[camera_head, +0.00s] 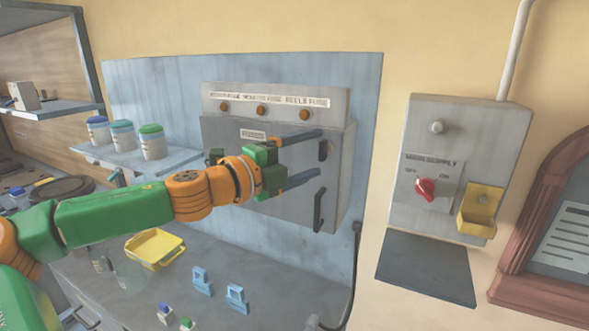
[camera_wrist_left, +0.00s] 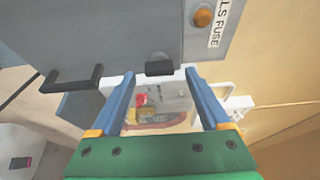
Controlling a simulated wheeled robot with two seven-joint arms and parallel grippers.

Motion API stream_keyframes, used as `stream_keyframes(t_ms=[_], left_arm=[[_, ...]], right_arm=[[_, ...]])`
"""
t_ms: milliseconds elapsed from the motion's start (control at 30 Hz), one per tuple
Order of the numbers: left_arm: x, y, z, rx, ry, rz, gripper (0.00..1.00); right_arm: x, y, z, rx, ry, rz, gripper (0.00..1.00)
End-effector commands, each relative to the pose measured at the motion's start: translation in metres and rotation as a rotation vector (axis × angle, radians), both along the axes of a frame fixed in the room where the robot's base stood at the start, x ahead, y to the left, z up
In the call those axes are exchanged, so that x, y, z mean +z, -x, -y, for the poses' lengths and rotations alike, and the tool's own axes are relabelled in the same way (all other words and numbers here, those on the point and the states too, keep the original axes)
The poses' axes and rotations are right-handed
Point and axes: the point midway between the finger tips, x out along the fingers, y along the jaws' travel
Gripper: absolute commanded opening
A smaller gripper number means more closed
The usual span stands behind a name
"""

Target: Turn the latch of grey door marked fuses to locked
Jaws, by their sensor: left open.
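The grey door (camera_head: 270,185) is on the front of a grey wall box and looks closed. A small label plate on it is too small to read. The latch (camera_head: 323,150) is a short dark piece near the door's right edge, upright and roughly parallel to the dark handle (camera_head: 319,210) below it. In the left wrist view, the latch (camera_wrist_left: 159,68) is between the two blue fingertips or just beyond them, with a gap on each side. My left gripper (camera_head: 319,153) is open and empty in front of the door. My right gripper is out of view.
A strip with orange buttons (camera_head: 261,111) runs above the door. To the right is a supply box with a red knob (camera_head: 425,188) and yellow holder (camera_head: 480,208). Below are a yellow tray (camera_head: 155,248) and light-blue pieces (camera_head: 237,297). Jars (camera_head: 152,141) stand left.

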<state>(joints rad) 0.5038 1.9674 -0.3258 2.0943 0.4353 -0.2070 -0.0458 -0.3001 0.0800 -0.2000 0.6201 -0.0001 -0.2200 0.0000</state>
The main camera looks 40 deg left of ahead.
Motion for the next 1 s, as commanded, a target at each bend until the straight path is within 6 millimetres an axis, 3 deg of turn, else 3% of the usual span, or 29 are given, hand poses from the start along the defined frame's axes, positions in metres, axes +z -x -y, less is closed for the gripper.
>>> stream_keyframes(t_ms=[33,100,300,1000], left_arm=[[-0.006,0.009,-0.001,0.001,-0.011,0.006,0.8],[-0.006,0.021,-0.004,0.003,-0.009,0.006,0.8],[-0.002,0.042,-0.007,0.001,-0.004,0.002,0.8],[0.0,0.044,-0.008,0.0,-0.002,0.001,0.8]], right_arm=[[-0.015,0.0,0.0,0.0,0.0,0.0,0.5],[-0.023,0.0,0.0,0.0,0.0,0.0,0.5],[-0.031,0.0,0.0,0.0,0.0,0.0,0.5],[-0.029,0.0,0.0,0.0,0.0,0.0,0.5]])
